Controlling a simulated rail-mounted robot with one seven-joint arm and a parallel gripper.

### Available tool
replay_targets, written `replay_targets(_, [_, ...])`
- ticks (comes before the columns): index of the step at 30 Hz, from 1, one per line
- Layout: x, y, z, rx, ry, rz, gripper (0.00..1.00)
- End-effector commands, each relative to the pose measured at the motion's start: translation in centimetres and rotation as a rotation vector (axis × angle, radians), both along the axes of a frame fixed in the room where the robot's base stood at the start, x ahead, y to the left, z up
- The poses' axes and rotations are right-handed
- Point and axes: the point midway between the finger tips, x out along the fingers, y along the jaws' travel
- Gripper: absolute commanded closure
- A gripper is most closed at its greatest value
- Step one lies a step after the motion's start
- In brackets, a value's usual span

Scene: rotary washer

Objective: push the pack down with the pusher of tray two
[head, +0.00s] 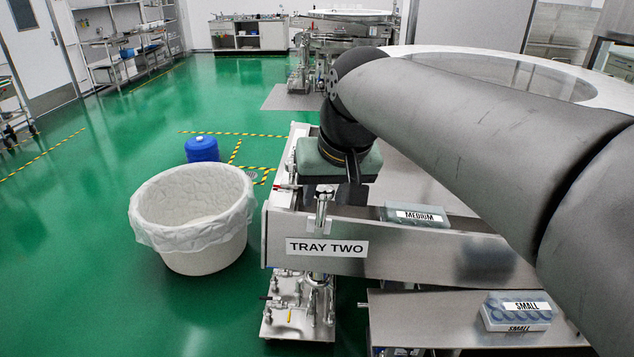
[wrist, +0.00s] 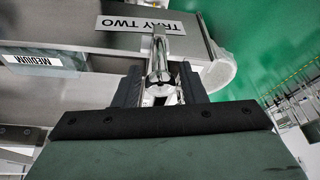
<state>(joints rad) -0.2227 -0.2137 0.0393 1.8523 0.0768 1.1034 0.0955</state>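The pack, a clear bluish one labelled MEDIUM (head: 415,215), lies in tray two (head: 420,250), right of the TRAY TWO sign. It also shows at the left of the wrist view (wrist: 45,62). The pusher (head: 322,212) is a chrome upright piece at the tray's left end, by the sign. My gripper (head: 330,180) is right above and around its upper part. In the wrist view the pusher (wrist: 160,62) stands between my two dark fingers (wrist: 161,85). Whether the fingers press on it is unclear. The pack is apart from the pusher.
A lower tray (head: 430,318) holds a pack labelled SMALL (head: 517,312). A white lined bin (head: 193,215) and a blue container (head: 201,149) stand on the green floor at left. My arm covers the right side. Open floor lies left of the bin.

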Motion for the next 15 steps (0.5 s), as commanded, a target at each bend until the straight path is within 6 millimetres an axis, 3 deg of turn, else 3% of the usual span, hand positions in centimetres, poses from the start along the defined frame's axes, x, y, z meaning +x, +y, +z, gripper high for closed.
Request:
replay_targets(6, [1.1, 0.5, -2.8, -0.001, 0.002, 0.001, 0.62])
replay_targets(15, [1.4, 0.7, -3.7, 0.0, -0.001, 0.001, 0.62])
